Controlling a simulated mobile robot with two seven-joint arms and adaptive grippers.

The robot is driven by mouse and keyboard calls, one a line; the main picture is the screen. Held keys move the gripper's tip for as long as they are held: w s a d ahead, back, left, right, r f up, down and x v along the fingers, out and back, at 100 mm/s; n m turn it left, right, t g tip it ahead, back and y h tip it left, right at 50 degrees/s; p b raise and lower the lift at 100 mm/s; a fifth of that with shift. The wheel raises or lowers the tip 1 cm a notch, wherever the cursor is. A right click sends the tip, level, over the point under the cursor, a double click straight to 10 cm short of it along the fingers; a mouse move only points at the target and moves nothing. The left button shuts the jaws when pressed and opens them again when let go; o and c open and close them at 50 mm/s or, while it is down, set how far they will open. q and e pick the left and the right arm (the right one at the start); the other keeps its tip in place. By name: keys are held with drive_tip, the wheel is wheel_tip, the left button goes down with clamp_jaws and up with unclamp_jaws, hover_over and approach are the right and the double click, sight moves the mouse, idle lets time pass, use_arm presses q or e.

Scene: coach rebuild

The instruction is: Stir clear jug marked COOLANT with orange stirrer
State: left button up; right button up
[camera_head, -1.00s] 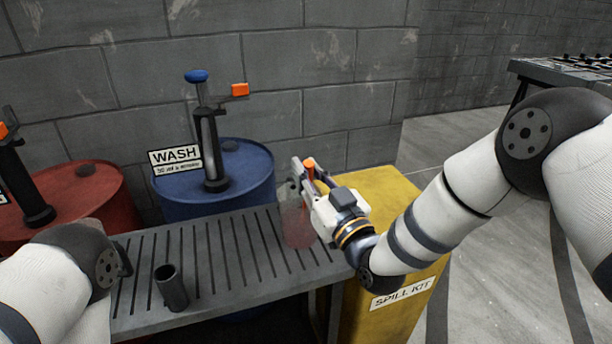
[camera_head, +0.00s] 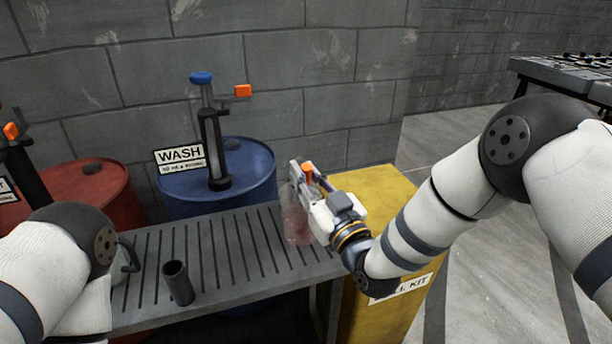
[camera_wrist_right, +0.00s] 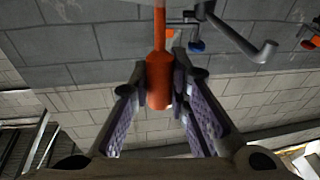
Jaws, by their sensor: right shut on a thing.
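My right gripper (camera_head: 311,183) is shut on the orange stirrer (camera_head: 307,173), at the clear jug's top. In the right wrist view the stirrer's thick orange grip (camera_wrist_right: 159,82) sits between the two fingers, with its thin shaft running to the top edge. The clear jug (camera_head: 296,222) holds pinkish liquid and stands on the slatted bench's right part. The gripper partly covers it, and no COOLANT marking is readable. The stirrer's lower end cannot be made out. My left arm enters at the left; its gripper is out of view.
A dark open cup (camera_head: 178,284) stands on the slatted bench (camera_head: 225,285). A curved dark handle (camera_head: 130,256) shows beside my left arm, its body mostly hidden. Behind are a blue WASH drum (camera_head: 250,175) with a pump and a red drum (camera_head: 103,190). A yellow spill-kit cabinet (camera_head: 385,200) adjoins the right.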

drive_tip(key=r, duration=0.2)
drive_tip(key=r+p, duration=0.1)
drive_tip(key=r, duration=0.1)
drive_tip(key=s+r+p, duration=0.1)
drive_tip(key=shift+d+r, duration=0.15)
drive_tip(key=shift+r, duration=0.25)
use_arm(q)
drive_tip(key=shift+t, duration=0.9)
drive_tip(key=w+r, duration=0.4)
drive_tip(key=shift+p, duration=0.3)
use_arm(e)
wheel_tip(320, 180, up, 7)
drive_tip(key=s, duration=0.1)
drive_tip(key=shift+s+d+f, duration=0.15)
drive_tip(key=shift+s+d, duration=0.05)
drive_tip(key=shift+d, duration=0.05)
